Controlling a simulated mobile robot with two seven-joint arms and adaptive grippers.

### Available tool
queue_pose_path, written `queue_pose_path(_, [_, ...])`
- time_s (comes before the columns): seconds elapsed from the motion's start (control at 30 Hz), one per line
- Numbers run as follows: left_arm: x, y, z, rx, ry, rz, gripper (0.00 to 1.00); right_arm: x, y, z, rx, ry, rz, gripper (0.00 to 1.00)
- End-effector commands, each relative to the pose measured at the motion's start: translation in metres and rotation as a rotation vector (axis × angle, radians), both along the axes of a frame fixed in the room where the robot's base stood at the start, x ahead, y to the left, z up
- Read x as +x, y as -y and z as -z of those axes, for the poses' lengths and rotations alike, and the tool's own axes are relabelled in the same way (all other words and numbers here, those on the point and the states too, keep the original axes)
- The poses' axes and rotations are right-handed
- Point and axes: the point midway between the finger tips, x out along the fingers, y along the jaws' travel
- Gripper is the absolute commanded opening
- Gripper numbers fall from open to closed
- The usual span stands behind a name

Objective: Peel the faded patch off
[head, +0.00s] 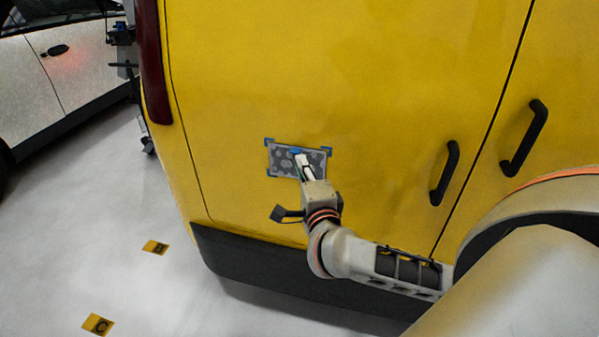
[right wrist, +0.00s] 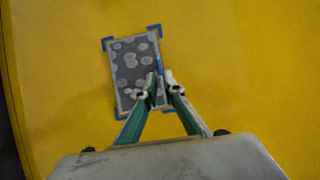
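The faded patch (head: 285,164) is a grey rectangle with lighter blotches, lying on the yellow van side with blue corner marks around it. It also shows in the right wrist view (right wrist: 128,72). A small blue tab (head: 296,150) is at its upper edge; in the right wrist view the tab (right wrist: 160,67) is at the patch's right edge. My right gripper (head: 301,158) is at this edge, with its fingertips (right wrist: 160,80) close together on either side of the tab. I cannot tell whether they grip it. My left gripper is not in view.
The yellow van panel (head: 345,75) is flat and clear around the patch. Two black handles (head: 445,173) (head: 524,138) stick out to the right. A white car (head: 65,60) stands at the left. Floor markers (head: 155,247) (head: 97,324) lie on the pale floor.

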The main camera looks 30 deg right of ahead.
Motion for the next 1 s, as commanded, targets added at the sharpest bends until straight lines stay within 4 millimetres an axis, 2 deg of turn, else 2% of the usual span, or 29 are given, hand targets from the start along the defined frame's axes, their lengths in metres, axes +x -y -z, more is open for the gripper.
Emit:
queue_pose_path(0.1, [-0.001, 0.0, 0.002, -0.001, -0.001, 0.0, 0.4, 0.018, 0.007, -0.001, -0.004, 0.002, 0.001, 0.08])
queue_pose_path(0.33, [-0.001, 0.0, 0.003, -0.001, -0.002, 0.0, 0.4, 0.039, 0.016, 0.0, -0.002, 0.0, 0.0, 0.08])
queue_pose_path(0.7, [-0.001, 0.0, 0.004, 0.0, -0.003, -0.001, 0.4, 0.043, 0.017, 0.0, -0.001, 0.001, 0.0, 0.08])
queue_pose_path(0.73, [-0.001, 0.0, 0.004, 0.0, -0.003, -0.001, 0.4, 0.043, 0.017, 0.0, -0.001, 0.001, 0.0, 0.01])
queue_pose_path(1.0, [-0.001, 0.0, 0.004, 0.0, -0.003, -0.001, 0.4, 0.043, 0.017, 0.0, -0.001, 0.001, 0.0, 0.0])
